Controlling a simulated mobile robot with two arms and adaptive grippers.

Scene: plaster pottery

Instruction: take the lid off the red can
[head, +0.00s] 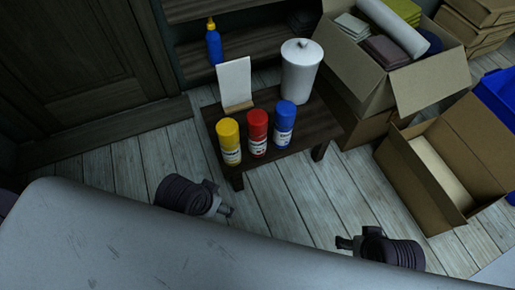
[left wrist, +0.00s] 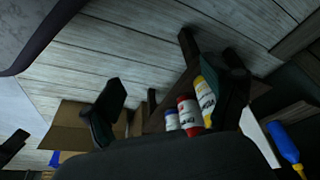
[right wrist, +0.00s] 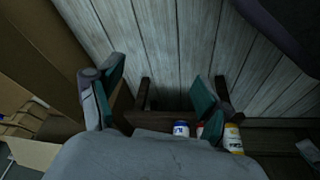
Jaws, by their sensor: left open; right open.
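The red can (head: 257,132) stands upright on a small dark wooden table (head: 314,134), between a yellow can (head: 229,141) and a blue can (head: 284,124). Its red lid (head: 257,116) is on top. In the left wrist view the red can (left wrist: 189,112) shows between the fingers. My left gripper (head: 228,211) is open and empty, above the floor in front of the table. My right gripper (head: 340,243) is open and empty, farther right and nearer to me. In the right wrist view the red can is mostly hidden behind a finger.
A white lidded canister (head: 300,70) and a white card on a stand (head: 234,82) are behind the cans. A blue bottle (head: 214,43) stands on the shelf behind. Open cardboard boxes (head: 440,168) fill the right side. The floor before the table is clear.

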